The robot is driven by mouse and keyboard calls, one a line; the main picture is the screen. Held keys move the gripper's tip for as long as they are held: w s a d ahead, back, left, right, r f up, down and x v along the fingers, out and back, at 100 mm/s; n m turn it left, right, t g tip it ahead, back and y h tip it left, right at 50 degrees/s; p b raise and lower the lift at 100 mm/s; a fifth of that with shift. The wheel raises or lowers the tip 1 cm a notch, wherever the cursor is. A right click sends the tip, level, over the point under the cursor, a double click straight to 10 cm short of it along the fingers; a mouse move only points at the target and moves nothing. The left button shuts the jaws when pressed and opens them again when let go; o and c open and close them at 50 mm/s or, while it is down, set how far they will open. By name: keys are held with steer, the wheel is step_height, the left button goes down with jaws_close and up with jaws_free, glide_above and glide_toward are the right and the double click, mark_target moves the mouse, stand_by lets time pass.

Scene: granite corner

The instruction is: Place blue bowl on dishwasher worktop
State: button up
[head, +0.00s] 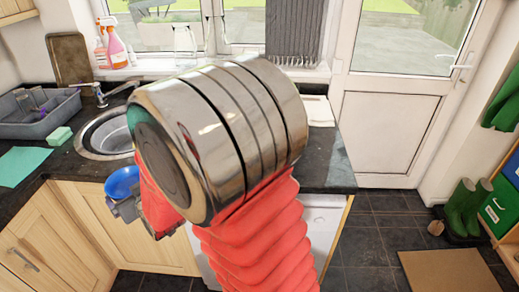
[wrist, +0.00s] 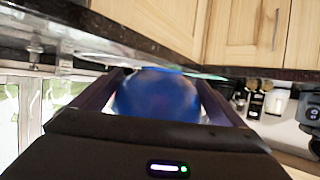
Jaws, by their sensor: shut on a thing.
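The blue bowl (head: 122,181) is at the left of my arm in the head view, in front of the sink cabinets and near the worktop's front edge. In the wrist view the blue bowl (wrist: 157,97) fills the space between the two dark fingers. My gripper (wrist: 160,85) is shut on it. In the head view my gripper (head: 127,204) is partly hidden by my red arm. The dark worktop (head: 332,172) shows right of my arm, above a white dishwasher front (head: 325,212). My arm hides much of both.
A round sink (head: 103,135) with a tap is at the left. A grey dish rack (head: 38,115), a green sponge (head: 60,136) and a teal cloth (head: 20,165) lie beside it. Spray bottles (head: 115,48) stand on the sill. Green boots (head: 467,207) stand on the floor at right.

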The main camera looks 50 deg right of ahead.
steer(key=shift+m+h, duration=0.7)
steer(key=shift+h, duration=0.1)
steer(key=d+r, duration=0.1)
steer(key=d, duration=0.3)
steer(key=d+r, duration=0.1)
steer(key=d, duration=0.4)
steer(key=w+d+r, duration=0.1)
steer(key=d, duration=0.4)
steer(key=shift+w+d, duration=0.1)
steer(key=shift+d, duration=0.15)
steer(key=s+d+r+m+h, duration=0.1)
steer(key=s+d, duration=0.5)
steer(key=d, duration=0.5)
steer(key=s+d+r+m+h, duration=0.1)
steer(key=s+d, duration=0.6)
steer(key=d, duration=0.5)
steer(key=s+d+r+m+g+h, duration=0.1)
steer(key=s+d, duration=0.5)
steer(key=d, duration=0.5)
steer(key=shift+s+d+h, duration=0.25)
steer(key=shift+s+h, duration=0.1)
steer(key=shift+h, duration=0.05)
steer(key=shift+f, duration=0.15)
steer(key=shift+f, duration=3.05)
steer(key=shift+f, duration=1.85)
